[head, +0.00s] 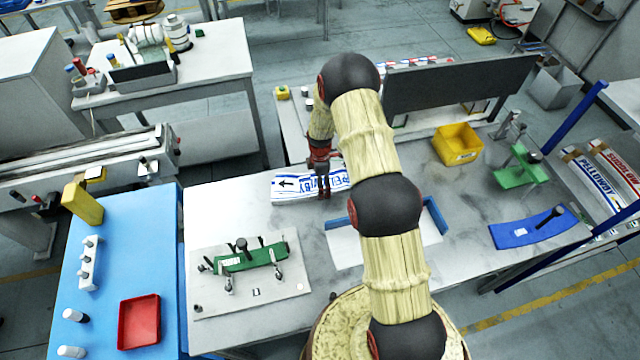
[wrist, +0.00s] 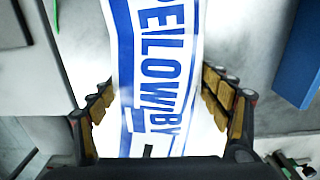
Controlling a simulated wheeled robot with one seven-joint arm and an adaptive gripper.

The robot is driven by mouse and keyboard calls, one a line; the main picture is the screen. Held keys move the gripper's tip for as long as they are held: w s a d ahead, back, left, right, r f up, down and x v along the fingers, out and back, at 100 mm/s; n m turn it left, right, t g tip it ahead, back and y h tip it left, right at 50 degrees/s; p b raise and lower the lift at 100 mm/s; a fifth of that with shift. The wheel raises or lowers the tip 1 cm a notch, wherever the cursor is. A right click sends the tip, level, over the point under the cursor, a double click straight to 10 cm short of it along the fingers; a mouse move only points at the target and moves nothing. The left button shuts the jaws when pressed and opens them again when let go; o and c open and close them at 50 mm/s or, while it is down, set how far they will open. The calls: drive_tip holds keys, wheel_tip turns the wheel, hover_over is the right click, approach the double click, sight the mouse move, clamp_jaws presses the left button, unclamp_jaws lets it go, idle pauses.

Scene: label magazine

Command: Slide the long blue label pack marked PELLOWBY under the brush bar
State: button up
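The long label pack marked PELLOWBY (head: 290,192) is white with blue print and lies on the grey worktable (head: 215,215), near its back edge. It runs up through the middle of the wrist view (wrist: 158,60). My gripper (head: 323,188) is over the pack, hiding part of its right half. In the wrist view, my gripper (wrist: 162,100) is open, with one finger on each side of the pack; I cannot tell whether either finger touches it. A long dark panel (head: 455,82) stands behind the table; I cannot make out whether it carries the brush bar.
A plate with a green curved block (head: 250,257) is front left. A yellow bin (head: 457,145), green fixture (head: 522,170) and blue curved plate (head: 538,228) are to the right. Blue stops (head: 434,215) edge a white sheet. Other packs (head: 600,185) lie on the right-hand rack.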

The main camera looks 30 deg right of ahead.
drive_tip(key=o, duration=0.3)
drive_tip(key=shift+s, duration=0.1)
drive_tip(key=shift+o, duration=0.2)
wheel_tip(320, 180, up, 12)
idle(0.5)
drive_tip(key=shift+f, duration=0.1)
